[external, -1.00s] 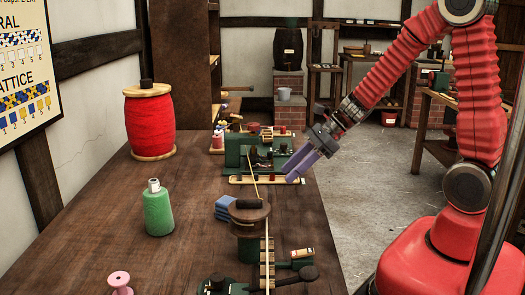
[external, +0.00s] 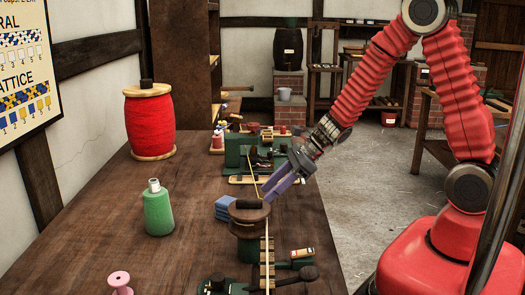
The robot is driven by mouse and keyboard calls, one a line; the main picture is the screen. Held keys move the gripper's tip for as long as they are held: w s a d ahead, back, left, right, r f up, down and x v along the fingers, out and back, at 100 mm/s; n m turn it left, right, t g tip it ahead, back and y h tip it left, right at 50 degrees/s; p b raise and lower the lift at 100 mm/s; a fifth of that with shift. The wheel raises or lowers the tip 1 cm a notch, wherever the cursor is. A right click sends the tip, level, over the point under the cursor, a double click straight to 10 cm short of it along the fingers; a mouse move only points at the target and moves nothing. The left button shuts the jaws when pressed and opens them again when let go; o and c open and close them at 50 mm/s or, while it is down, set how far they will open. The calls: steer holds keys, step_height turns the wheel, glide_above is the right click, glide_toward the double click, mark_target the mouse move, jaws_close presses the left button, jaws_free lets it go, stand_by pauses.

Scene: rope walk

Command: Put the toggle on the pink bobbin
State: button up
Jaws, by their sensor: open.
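The pink bobbin (external: 120,282) stands upright at the table's near left, its lower part cut off by the picture's bottom edge. A short dark bar (external: 248,204), which may be the toggle, lies on top of a round brown wooden head (external: 238,217) near the middle of the table. My gripper (external: 270,196) has purple-grey fingers angled down and left, with the tips just right of the dark bar. It is open and seems to hold nothing. I cannot tell whether the tips touch the bar.
A green bottle-like spool (external: 158,210) and a large red spool (external: 150,124) stand on the left. Blue blocks (external: 227,207) lie behind the wooden head. A green machine (external: 240,148) stands farther back. The table between bottle and pink bobbin is clear.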

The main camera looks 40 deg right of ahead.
steer(key=shift+a+f, duration=0.1)
steer(key=shift+f, duration=0.05)
steer(key=shift+x, duration=2.5)
steer(key=shift+c, duration=0.4)
jaws_close()
